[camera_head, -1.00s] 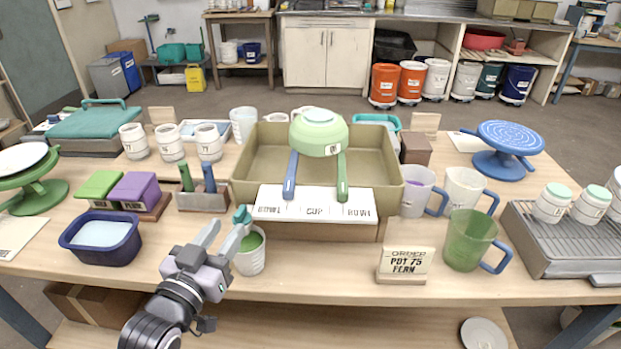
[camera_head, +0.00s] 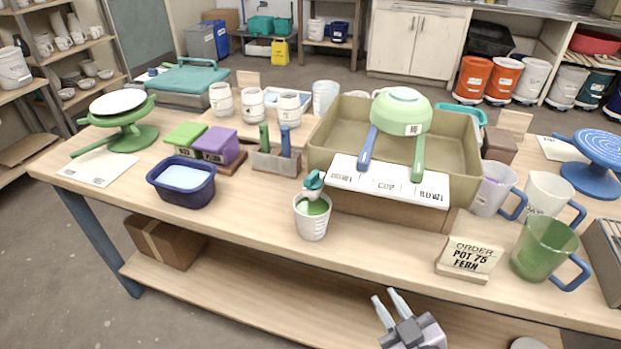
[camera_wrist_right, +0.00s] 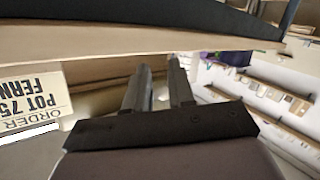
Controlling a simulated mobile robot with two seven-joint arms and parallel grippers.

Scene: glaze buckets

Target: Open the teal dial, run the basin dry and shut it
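The teal dial (camera_head: 313,182) sits low at the front left corner of the olive basin (camera_head: 330,140), right above a white cup (camera_head: 312,223). Green glaze (camera_head: 313,206) shows inside the cup. The basin's visible inside looks bare, but its front part is hidden by a white labelled board and a green bowl, so I cannot tell if glaze is left there. My right gripper (camera_head: 386,297) is open and empty, apart from the dial, in front of the table's front edge. Its two fingers (camera_wrist_right: 160,85) show a gap in the wrist view. My left gripper is not in view.
The white board (camera_head: 390,180) carries blue and green handled tools. An order sign (camera_head: 468,258) reading POT 75 FERN and a green mug (camera_head: 543,250) stand at the front right. A navy tub (camera_head: 182,183) stands left of the cup. The front strip between tub and cup is clear.

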